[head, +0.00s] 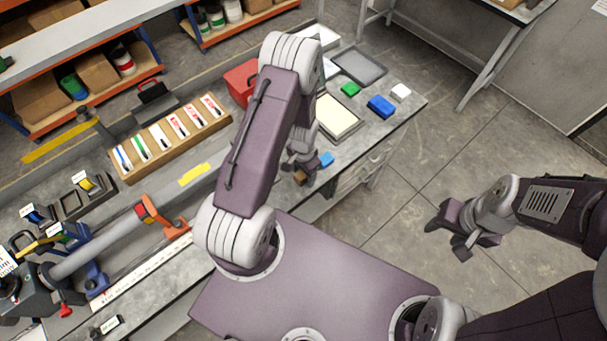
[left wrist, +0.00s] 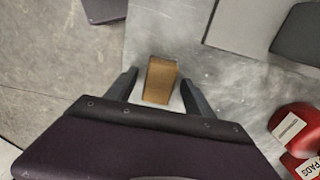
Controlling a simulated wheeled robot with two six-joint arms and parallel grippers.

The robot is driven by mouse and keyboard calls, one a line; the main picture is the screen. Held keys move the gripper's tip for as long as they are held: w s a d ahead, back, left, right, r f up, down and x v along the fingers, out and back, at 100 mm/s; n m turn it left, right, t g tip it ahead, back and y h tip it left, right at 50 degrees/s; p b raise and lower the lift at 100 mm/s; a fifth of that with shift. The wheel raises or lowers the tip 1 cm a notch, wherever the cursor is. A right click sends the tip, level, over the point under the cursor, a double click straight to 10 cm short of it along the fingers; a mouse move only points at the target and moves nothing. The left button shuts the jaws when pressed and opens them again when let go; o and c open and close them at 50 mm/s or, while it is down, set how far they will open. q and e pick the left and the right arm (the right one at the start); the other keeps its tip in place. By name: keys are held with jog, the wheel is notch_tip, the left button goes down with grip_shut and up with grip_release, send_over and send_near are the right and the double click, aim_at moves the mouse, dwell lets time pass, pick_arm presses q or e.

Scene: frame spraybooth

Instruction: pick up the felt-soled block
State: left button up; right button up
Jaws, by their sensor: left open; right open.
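A brown block (left wrist: 160,80), which I take for the felt-soled block, lies on the grey metal bench top in the left wrist view. Its underside is hidden, so I cannot see any felt. My left gripper (head: 302,171) is open, with one finger on each side of the block and a gap showing at both sides. In the head view a small part of the brown block (head: 300,177) shows by the fingers. My right gripper (head: 462,232) is open and empty over the floor, away from the bench.
A small blue piece (head: 326,159) lies close beside my left gripper. A framed cream pad (head: 338,116), a grey tray (head: 360,66), a green block (head: 349,89), a larger blue block (head: 381,106), a white block (head: 401,92) and a red container (head: 240,82) stand farther back.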

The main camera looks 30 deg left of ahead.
pick_arm(q)
jog(key=shift+s+r, duration=0.15)
jog(key=shift+s, duration=0.1)
grip_shut()
pick_arm(e)
jog(key=shift+s+d, duration=0.1)
jog(key=shift+s, duration=0.15)
pick_arm(q)
jog(key=shift+w, duration=0.15)
pick_arm(e)
jog(key=shift+w, duration=0.15)
pick_arm(q)
jog(key=shift+r, duration=0.35)
jog(key=r, duration=0.2)
jog(key=d+r+b, duration=0.1)
jog(key=shift+r, duration=0.4)
jog(key=s+d+r+b, duration=0.2)
jog(key=d+r, duration=0.4)
jog(key=d, duration=0.4)
jog(key=shift+d+r, duration=0.25)
jog(key=shift+d, duration=0.05)
pick_arm(e)
notch_tip(320, 180, down, 3)
pick_arm(q)
jog(key=shift+w, duration=0.1)
